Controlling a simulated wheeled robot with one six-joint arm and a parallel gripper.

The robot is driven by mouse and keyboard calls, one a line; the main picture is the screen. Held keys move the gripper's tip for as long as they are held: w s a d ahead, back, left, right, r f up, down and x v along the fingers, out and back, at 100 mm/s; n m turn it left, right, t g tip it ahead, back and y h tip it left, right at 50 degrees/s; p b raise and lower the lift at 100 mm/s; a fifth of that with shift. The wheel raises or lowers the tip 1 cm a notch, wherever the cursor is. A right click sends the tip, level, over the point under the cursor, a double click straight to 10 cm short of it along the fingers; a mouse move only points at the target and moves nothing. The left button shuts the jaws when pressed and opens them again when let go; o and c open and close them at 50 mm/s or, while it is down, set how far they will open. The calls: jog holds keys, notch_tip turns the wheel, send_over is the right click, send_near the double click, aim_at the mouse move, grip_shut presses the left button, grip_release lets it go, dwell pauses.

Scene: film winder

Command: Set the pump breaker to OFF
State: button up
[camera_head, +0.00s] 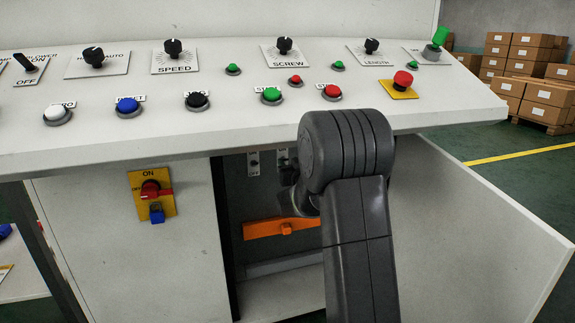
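Below the control panel, an open cabinet compartment (232,200) shows a grey inside. Two small breaker switches with pale labels are near its top: a left one (253,164) and a right one (282,160). The labels are too small to tell which is the pump breaker, and I cannot read the lever positions. My arm crosses in front of the compartment's right part and hides what is behind it. A dark part of my gripper (290,182) shows just below the right switch. Its fingers are mostly hidden, so I cannot tell whether it is open or touching anything.
The overhanging panel (180,132) carries knobs and buttons above the opening. An orange bar (280,229) crosses the compartment. A red rotary switch (150,189) on a yellow plate sits left. The white cabinet door (480,240) stands open at right. Boxes (535,60) are far behind.

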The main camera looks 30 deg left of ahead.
aim_at(285, 160)
jog(key=shift+x, duration=1.1)
grip_shut()
